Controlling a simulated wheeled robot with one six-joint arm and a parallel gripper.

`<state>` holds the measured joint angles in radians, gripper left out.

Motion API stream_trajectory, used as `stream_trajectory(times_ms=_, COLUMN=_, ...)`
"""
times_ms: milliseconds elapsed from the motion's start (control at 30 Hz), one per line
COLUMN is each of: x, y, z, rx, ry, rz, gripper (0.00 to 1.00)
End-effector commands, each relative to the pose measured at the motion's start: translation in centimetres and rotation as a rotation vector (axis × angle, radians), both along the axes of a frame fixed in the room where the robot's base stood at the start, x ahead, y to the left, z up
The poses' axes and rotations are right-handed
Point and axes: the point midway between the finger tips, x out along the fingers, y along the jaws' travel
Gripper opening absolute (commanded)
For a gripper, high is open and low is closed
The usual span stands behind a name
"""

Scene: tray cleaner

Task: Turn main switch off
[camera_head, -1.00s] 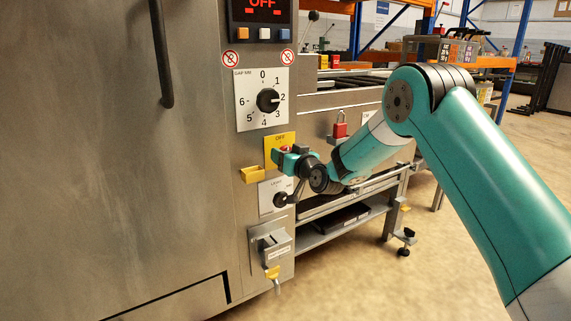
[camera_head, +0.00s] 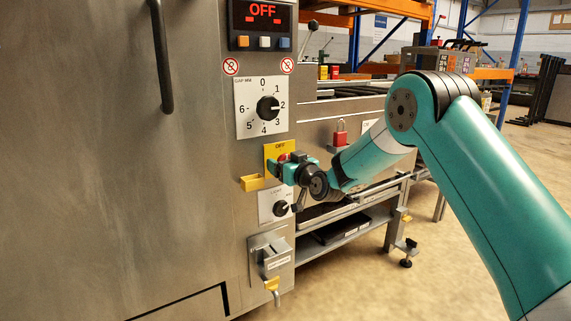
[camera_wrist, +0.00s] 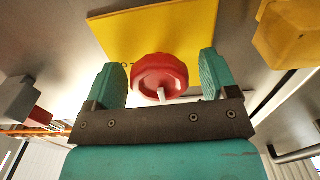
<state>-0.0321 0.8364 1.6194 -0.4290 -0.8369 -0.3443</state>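The main switch is a red rotary knob (camera_wrist: 160,74) on a yellow plate (camera_head: 271,153) marked OFF, on the front of the steel machine. The red knob also shows partly in the head view (camera_head: 283,157). My gripper (camera_wrist: 158,80) is at the plate with its two teal fingers apart, one on each side of the knob. A gap shows between each finger and the knob in the wrist view. A white mark shows on the knob's rim. My gripper also shows in the head view (camera_head: 285,167), covering part of the plate.
A display (camera_head: 262,14) above reads OFF. A gap dial (camera_head: 268,108) sits above the plate and a light switch (camera_head: 281,208) below. A yellow bracket (camera_head: 252,182) juts out left of my gripper.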

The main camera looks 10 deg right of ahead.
Motion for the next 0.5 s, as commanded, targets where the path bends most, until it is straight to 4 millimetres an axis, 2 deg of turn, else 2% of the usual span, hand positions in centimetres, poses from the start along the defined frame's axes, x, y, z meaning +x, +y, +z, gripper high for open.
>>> stream_trajectory(times_ms=333, x=-0.3, y=-0.1, z=0.1, rx=0.001, ry=-0.001, rz=0.0, gripper=0.8)
stream_trajectory(times_ms=500, x=-2.4, y=-0.9, z=0.1, rx=0.003, ry=0.002, rz=-0.002, gripper=0.8)
